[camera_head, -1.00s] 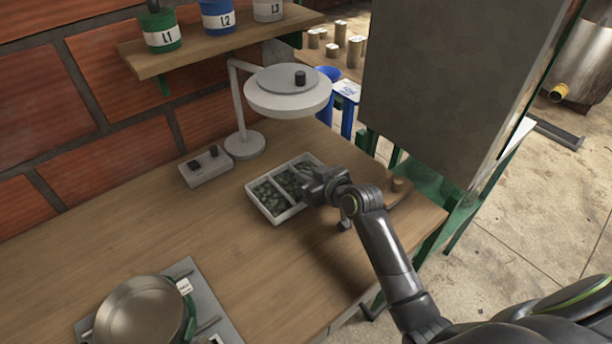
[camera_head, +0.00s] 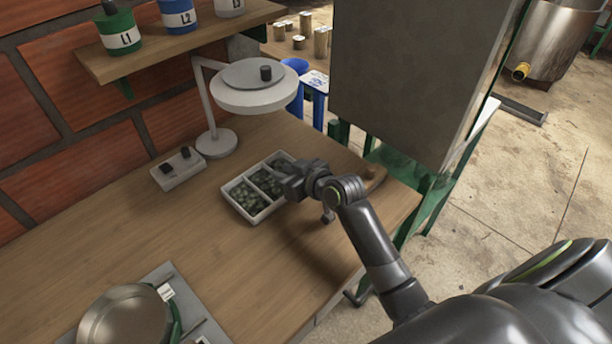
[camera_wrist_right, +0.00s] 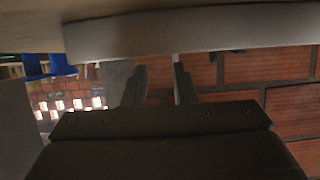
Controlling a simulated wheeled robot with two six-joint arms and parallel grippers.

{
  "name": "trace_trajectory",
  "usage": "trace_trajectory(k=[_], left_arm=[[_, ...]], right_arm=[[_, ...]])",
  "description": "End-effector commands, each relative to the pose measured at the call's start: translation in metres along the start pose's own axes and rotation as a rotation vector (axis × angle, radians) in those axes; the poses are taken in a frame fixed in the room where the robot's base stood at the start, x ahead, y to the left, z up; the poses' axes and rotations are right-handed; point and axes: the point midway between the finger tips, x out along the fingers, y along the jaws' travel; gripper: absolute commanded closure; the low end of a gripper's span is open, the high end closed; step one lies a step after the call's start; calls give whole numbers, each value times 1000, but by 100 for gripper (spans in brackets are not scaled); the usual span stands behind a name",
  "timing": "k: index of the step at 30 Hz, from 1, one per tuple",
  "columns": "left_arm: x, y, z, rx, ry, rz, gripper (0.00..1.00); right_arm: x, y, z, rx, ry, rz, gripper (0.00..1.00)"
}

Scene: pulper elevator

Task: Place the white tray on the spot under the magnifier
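The white tray (camera_head: 230,203) lies on the wooden table, with dark green beans in its compartments. The white magnifier lamp (camera_head: 254,86) stands behind it; the spot under its round head is bare wood, left of and behind the tray's far end. My right gripper (camera_head: 290,186) is at the tray's right side, hiding part of that edge. In the right wrist view, its two fingers (camera_wrist_right: 160,82) stand apart with a gap between them. A pale band, probably the tray's wall (camera_wrist_right: 200,32), crosses beyond the fingertips; contact is unclear. My left gripper is out of view.
A small grey switch box (camera_head: 178,168) sits left of the lamp base. A metal pan (camera_head: 125,318) on a grey scale is at the front left. A shelf (camera_head: 180,48) with labelled cups hangs above the table. A large grey panel (camera_head: 420,80) stands at the right.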

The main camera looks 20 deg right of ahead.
Motion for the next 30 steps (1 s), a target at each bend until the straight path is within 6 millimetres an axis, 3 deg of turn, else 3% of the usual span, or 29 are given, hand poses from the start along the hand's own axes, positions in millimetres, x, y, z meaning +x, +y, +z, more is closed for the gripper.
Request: trace_trajectory(k=[9, 15, 21, 30], left_arm=[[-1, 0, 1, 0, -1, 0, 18], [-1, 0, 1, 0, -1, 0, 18], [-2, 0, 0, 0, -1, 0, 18], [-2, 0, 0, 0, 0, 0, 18]], right_arm=[[-62, 1, -2, -8, 4, 2, 75], [-90, 0, -3, -7, 6, 1, 75], [-101, 0, -3, -6, 6, 0, 75], [-101, 0, -4, -6, 7, -1, 75]])
